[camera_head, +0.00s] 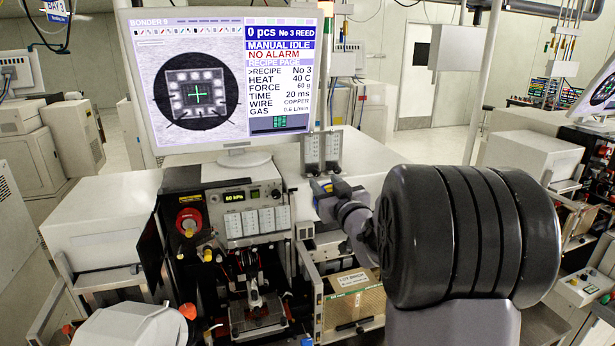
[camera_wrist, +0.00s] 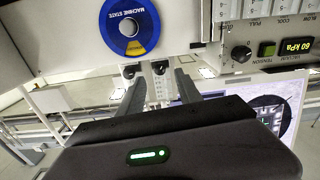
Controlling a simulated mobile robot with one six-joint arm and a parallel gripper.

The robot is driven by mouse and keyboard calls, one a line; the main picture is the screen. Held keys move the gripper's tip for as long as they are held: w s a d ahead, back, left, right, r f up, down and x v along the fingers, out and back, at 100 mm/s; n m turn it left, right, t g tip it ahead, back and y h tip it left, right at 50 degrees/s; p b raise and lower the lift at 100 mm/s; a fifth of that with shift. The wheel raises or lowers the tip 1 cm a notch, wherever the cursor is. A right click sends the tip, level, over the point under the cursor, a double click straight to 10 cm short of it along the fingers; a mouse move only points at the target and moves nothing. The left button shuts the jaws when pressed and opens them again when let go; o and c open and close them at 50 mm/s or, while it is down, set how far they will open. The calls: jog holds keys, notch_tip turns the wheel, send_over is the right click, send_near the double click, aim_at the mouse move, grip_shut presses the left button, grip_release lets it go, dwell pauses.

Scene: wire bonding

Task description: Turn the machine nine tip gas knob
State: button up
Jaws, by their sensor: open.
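Two dark knobs show in the wrist view, a left one (camera_wrist: 128,72) and a right one (camera_wrist: 160,68), at the end of a clear flow-meter panel (camera_wrist: 160,92). I cannot read which is the tip gas knob. The flow-meter panel also shows in the head view (camera_head: 322,148), standing right of the monitor. My gripper (camera_wrist: 158,80) is open and empty. Its two grey fingers point towards the knobs, with the right knob between their lines of reach. I cannot tell the exact gap to it. In the head view my arm's end is just below the panel.
A blue and yellow "MACHINE STATE" disc (camera_wrist: 130,25) is close by in the wrist view. The tension knob (camera_wrist: 241,54) sits on the control panel to the right. The BONDER 9 monitor (camera_head: 230,80) reads manual idle, no alarm, gas 0.6 L/min.

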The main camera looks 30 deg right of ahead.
aim_at(317, 173)
jog(key=x, duration=0.5)
